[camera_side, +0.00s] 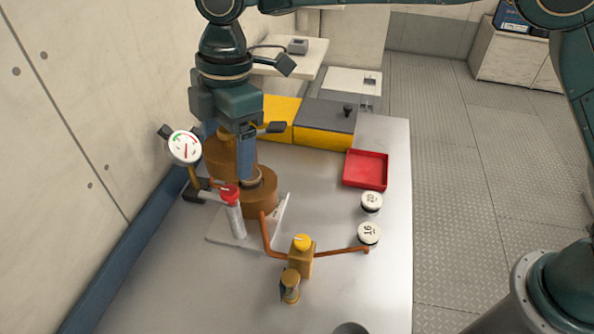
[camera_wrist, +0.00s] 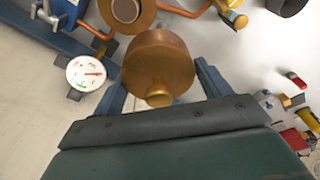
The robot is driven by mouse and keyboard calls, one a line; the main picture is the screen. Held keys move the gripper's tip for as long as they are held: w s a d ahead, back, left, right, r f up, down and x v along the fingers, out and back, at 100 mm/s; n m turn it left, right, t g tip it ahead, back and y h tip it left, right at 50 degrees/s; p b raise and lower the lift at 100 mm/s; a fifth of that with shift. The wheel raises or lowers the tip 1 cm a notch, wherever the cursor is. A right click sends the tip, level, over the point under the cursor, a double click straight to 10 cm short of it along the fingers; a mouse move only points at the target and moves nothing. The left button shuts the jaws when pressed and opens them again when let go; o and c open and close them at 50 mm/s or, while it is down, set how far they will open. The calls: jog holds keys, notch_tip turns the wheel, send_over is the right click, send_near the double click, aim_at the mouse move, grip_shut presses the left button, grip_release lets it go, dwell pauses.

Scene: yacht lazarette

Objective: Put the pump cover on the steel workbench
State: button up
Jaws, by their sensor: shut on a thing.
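The pump cover (camera_wrist: 158,60) is a copper-brown round drum with a small brass knob. In the wrist view it sits between the two blue fingers of my gripper (camera_wrist: 163,78), which is shut on it. In the side view the cover (camera_side: 217,155) is partly hidden behind a finger of my gripper (camera_side: 246,165). A brown pump body (camera_side: 261,194) stands on a pale plate just below and right of the cover. Its round top also shows in the wrist view (camera_wrist: 126,10), apart from the cover. The steel workbench (camera_side: 340,285) is the grey surface beneath. The gap under the cover is hidden.
A dial gauge (camera_side: 185,147) and a red-capped grey post (camera_side: 237,220) stand close to my gripper. Copper pipes with a yellow-topped valve (camera_side: 301,257) lie in front. A red tray (camera_side: 366,170) and two round numbered pieces (camera_side: 371,202) are at right. The front bench is mostly clear.

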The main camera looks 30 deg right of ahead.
jog(key=s+a+n, duration=0.1)
jog(key=s+a, duration=0.1)
jog(key=s, duration=0.1)
jog(key=s+a+r+n, duration=0.1)
jog(key=s+a, duration=0.1)
jog(key=s, duration=0.1)
jog(key=s+a+r+n, duration=0.1)
jog(key=s+a, duration=0.1)
jog(key=s, duration=0.2)
jog(key=shift+s+a+r+n, duration=0.1)
jog(key=shift+a+n, duration=0.1)
jog(key=shift+n, duration=0.1)
notch_tip(320, 180, down, 20)
jog(key=shift+f, duration=0.1)
dwell(0.4)
jog(key=o, duration=1.1)
jog(key=shift+f, duration=0.1)
jog(key=r, duration=0.4)
jog(key=d+r, duration=0.1)
jog(key=r, duration=0.3)
jog(key=w+r, duration=0.1)
jog(key=r, duration=0.3)
jog(key=shift+d+r, duration=0.1)
jog(key=shift+d, duration=0.25)
